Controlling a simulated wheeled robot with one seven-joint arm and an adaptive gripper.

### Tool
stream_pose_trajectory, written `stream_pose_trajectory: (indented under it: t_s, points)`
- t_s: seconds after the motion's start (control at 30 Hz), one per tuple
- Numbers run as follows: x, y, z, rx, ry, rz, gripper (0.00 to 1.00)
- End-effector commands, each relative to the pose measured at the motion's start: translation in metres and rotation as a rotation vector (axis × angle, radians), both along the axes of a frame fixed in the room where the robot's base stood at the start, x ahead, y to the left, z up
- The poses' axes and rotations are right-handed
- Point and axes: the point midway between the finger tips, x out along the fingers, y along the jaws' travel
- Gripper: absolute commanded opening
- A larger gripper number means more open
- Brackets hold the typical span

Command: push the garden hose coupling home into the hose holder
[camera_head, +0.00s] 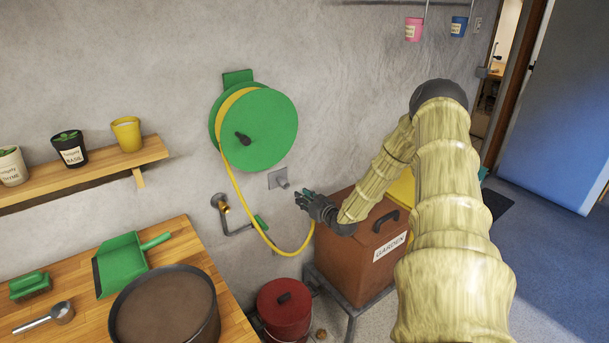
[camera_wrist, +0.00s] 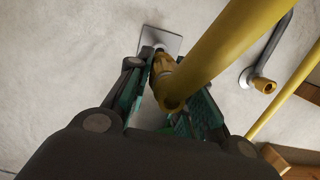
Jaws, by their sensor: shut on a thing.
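The hose holder (camera_head: 278,179) is a grey square plate with a short round stub on the wall, below and right of the green reel. In the wrist view the plate (camera_wrist: 174,41) shows just beyond my fingertips. My gripper (camera_head: 300,196) is just below and right of the stub. In the wrist view my gripper (camera_wrist: 169,92) is shut on the yellow-brown hose coupling (camera_wrist: 162,68), with green finger pads on either side. The coupling points at the plate. The fingers and hose hide part of it, so I cannot tell whether it touches the stub.
The yellow hose (camera_head: 244,203) loops from the green reel (camera_head: 259,130) down and up to my gripper. A pipe with a brass end (camera_head: 221,203) is left of the holder. A brown GARDEN box (camera_head: 345,250) and red bin (camera_head: 284,310) stand below.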

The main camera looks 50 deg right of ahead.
Motion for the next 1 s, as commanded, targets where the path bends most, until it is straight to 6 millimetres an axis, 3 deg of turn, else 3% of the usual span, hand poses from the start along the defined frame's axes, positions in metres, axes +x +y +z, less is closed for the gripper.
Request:
stream_pose_trajectory:
  t_s: [0.7,1.0]
  points:
    - [0.043,-0.008,0.000,-0.003,0.000,0.000,0.00]
    - [0.046,-0.011,0.001,-0.001,0.000,-0.001,0.00]
